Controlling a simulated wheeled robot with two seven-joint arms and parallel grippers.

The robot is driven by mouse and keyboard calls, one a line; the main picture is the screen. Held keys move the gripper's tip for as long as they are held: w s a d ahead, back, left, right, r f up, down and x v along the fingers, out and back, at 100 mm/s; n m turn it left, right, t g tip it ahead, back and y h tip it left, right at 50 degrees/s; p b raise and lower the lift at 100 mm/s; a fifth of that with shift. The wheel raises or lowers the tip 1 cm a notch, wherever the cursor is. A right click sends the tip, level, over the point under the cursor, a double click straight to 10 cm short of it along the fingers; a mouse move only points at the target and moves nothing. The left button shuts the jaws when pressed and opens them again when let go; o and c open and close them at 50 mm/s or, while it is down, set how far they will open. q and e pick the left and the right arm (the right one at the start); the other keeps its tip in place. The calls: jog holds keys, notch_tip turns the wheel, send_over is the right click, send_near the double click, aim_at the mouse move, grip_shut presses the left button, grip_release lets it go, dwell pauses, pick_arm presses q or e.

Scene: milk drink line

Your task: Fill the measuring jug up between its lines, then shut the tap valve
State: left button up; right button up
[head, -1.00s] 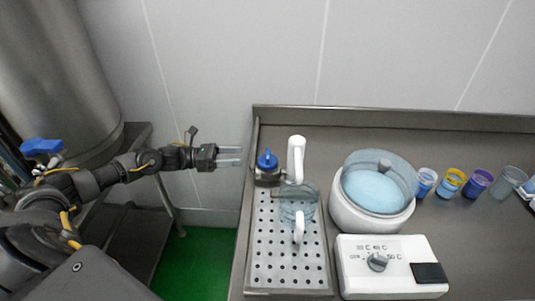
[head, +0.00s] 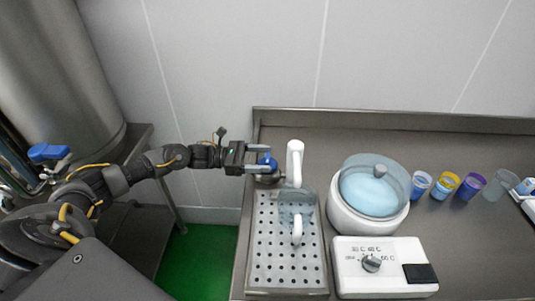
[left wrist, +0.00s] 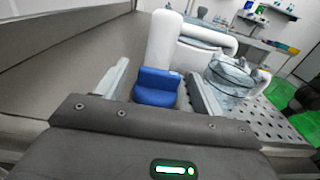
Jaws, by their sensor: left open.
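The blue tap valve (head: 267,160) sits at the back left of the drip tray, beside the white tap spout (head: 295,162). My left gripper (head: 270,158) is open, with one finger on each side of the valve; the blue knob shows between the fingers in the left wrist view (left wrist: 156,87). I cannot tell whether the fingers touch it. The clear measuring jug (head: 287,214) stands on the perforated tray (head: 262,265) under the spout, its white handle facing me. It also shows in the left wrist view (left wrist: 230,80). Its lines and level are too small to read. My right gripper is out of view.
Right of the tray stand a white round pot (head: 345,220) with a clear lid and a white control box (head: 350,285) with a dial. Several cups (head: 420,185) line the right side. A raised steel edge runs along the back.

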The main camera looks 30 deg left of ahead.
pick_arm(q)
jog(key=shift+x, duration=0.8)
jog(key=shift+d, duration=0.15)
jog(key=c, duration=1)
